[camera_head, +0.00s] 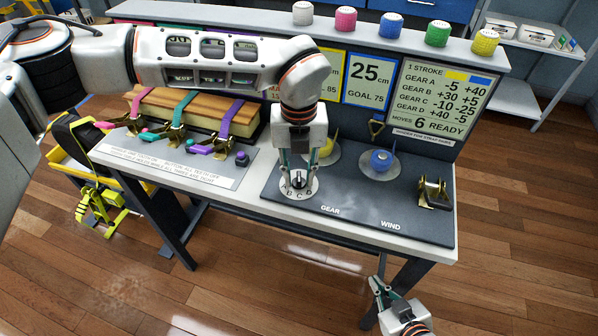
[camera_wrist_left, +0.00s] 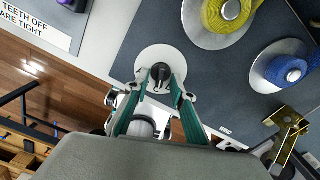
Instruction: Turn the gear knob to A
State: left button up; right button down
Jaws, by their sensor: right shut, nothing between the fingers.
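The gear knob (camera_head: 298,181) is a small dark knob on a white round dial (camera_head: 301,192) at the left of the dark GEAR panel. My left gripper (camera_head: 299,170) is above the dial, pointing down. In the left wrist view the knob (camera_wrist_left: 161,73) stands between the fingertips of my left gripper (camera_wrist_left: 160,84), which look apart with a small gap around it. I cannot tell where the knob points. My right gripper (camera_head: 379,285) is shut and empty, low in front of the bench.
A yellow spool (camera_head: 326,149) and a blue WIND spool (camera_head: 381,161) stand behind and right of the dial. A brass ratchet (camera_head: 434,192) sits at the panel's right. Strapped wood (camera_head: 190,112) lies at left. A board (camera_head: 437,95) reads 6 moves, READY.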

pick_arm(q)
grip_shut()
jog(key=shift+m, duration=0.4)
jog(key=m, duration=0.3)
jog(key=shift+a, duration=0.1)
jog(key=m, duration=0.4)
jog(key=shift+w+m, duration=0.1)
jog(key=shift+m, duration=0.2)
jog(key=m, duration=0.3)
jog(key=shift+w+a+r, duration=0.1)
jog(key=shift+m, duration=2.1)
jog(key=shift+w, duration=0.1)
